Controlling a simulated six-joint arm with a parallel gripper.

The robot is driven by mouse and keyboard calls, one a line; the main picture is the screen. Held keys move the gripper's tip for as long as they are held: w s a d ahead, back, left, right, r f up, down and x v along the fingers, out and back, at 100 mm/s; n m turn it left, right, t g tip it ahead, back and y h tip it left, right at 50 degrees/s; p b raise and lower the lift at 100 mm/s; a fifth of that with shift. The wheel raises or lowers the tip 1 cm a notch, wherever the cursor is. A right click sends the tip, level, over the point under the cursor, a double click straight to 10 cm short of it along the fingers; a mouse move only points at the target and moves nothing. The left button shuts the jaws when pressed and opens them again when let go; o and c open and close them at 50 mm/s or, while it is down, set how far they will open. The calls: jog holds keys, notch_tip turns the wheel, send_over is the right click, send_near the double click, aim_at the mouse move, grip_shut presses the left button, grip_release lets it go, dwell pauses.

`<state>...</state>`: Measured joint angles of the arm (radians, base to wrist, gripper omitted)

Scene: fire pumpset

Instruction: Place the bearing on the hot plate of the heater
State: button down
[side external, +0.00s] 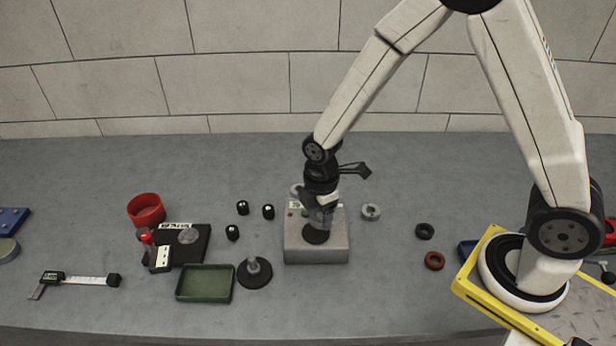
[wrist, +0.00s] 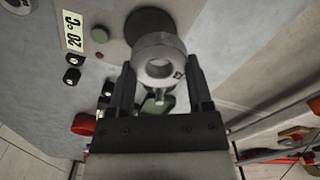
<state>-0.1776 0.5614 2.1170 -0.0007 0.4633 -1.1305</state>
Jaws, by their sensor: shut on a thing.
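The heater (side external: 330,256) is a grey box near the table's middle. Its round black hot plate (side external: 315,237) is on top and also shows in the wrist view (wrist: 148,20). The bearing is a silver ring in the wrist view (wrist: 143,56), between the two dark fingers of my gripper (wrist: 160,70), which is shut on it. In the wrist view the bearing overlaps the lower edge of the plate; I cannot tell whether it touches it. In the side view my gripper (side external: 321,218) points down over the heater, and the bearing is hard to make out there.
A "20 °C" display (wrist: 72,31) is on the heater. A metal ring (side external: 371,212) lies right of it; a black ring (side external: 424,230) and red ring (side external: 434,261) lie farther right. A round black stand (side external: 255,274) and green tray (side external: 205,283) stand left.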

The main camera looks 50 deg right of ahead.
aim_at(315, 233)
jog(key=shift+w+f, duration=0.4)
jog(key=shift+f, duration=0.05)
jog(key=shift+w+f, duration=0.25)
jog(key=shift+f, duration=1.6)
jog(key=shift+f, duration=0.15)
grip_release()
jog(key=shift+r, duration=0.2)
jog(key=shift+r, duration=6)
